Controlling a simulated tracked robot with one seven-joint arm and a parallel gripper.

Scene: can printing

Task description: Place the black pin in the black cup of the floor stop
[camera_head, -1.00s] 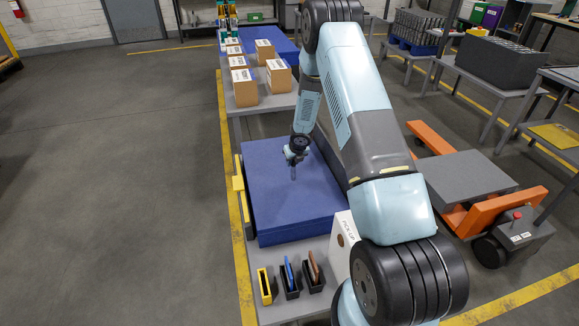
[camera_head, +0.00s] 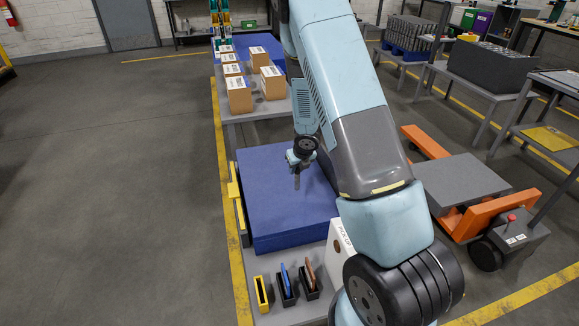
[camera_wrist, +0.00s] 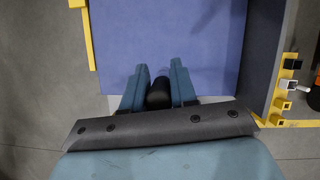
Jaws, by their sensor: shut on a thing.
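My gripper (camera_wrist: 160,82) is shut on the black pin (camera_wrist: 159,94), which sits between its two blue-grey fingers in the wrist view. In the head view my gripper (camera_head: 297,172) is over the blue surface, with the dark pin (camera_head: 297,183) pointing down from it. A yellow holder (camera_wrist: 268,110), which looks like the floor stop, stands at the right of the wrist view. Its black cup (camera_wrist: 292,64) is the far one in the row, above a white cup (camera_wrist: 287,84) and yellow cups. The pin is well apart from it. My arm seems to hide this holder in the head view.
Cardboard boxes (camera_head: 239,95) stand on the table behind the blue block (camera_head: 275,190). Small black and yellow holders (camera_head: 262,292) and a white box (camera_head: 339,248) are in front. An orange pallet truck (camera_head: 480,215) stands right. The floor at left is clear.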

